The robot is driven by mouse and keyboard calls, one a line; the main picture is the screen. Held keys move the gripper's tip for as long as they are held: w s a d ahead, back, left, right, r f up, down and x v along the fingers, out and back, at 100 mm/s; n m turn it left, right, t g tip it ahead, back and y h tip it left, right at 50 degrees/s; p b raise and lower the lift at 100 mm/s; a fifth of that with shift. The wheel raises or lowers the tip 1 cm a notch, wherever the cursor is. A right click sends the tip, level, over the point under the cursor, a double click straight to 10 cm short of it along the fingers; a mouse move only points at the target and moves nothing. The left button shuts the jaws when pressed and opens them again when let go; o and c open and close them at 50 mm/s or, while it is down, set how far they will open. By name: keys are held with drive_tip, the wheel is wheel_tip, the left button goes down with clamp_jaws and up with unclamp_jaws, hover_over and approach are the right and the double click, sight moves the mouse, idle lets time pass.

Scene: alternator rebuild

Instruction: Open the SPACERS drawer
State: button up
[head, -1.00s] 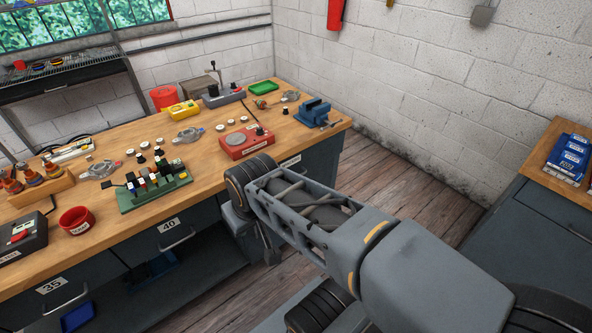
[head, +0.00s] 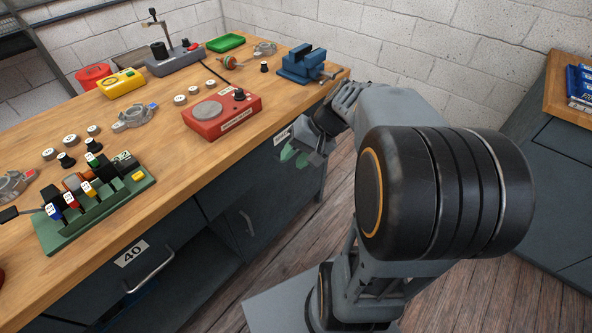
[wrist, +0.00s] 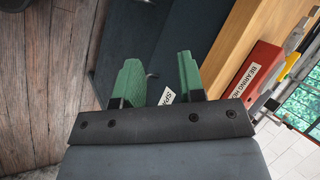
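The SPACERS drawer (head: 270,150) is in the dark grey bench front, under the right end of the wooden top. Its white label (head: 282,136) shows in the head view. In the wrist view the label (wrist: 167,97) reads only "SPA", the rest covered by a finger. My gripper (head: 294,157) is in front of this drawer, its green fingers apart. In the wrist view the gripper (wrist: 159,77) is open with nothing between its fingertips. The drawer looks shut. Its handle is hidden or cannot be made out, and I cannot tell whether the fingers touch anything.
The wooden bench top (head: 170,165) overhangs the drawer. A red bearing heater (head: 222,115) and a blue vise (head: 302,64) stand near its edge. Drawer 40 (head: 131,254) is further left, with a cupboard door (head: 240,215) between.

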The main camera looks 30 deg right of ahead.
drive_tip(key=w+d+f+m+t+y+b, duration=0.2)
drive_tip(key=w+d+f+t+y+b, duration=0.15)
drive_tip(key=d+f+b, duration=0.35)
drive_tip(key=w+d+f+m+t+y+b, duration=0.25)
drive_tip(key=d+f+t+b, duration=0.3)
drive_tip(key=d, duration=0.45)
drive_tip(key=shift+h, duration=0.6)
drive_tip(key=b+x, duration=0.1)
drive_tip(key=x, duration=0.3)
drive_tip(key=b+x, duration=0.1)
drive_tip(key=x, duration=0.4)
drive_tip(key=f+b+x, duration=0.1)
drive_tip(key=x, duration=0.4)
drive_tip(key=shift+d, duration=0.15)
drive_tip(key=shift+c, duration=0.4)
clamp_jaws()
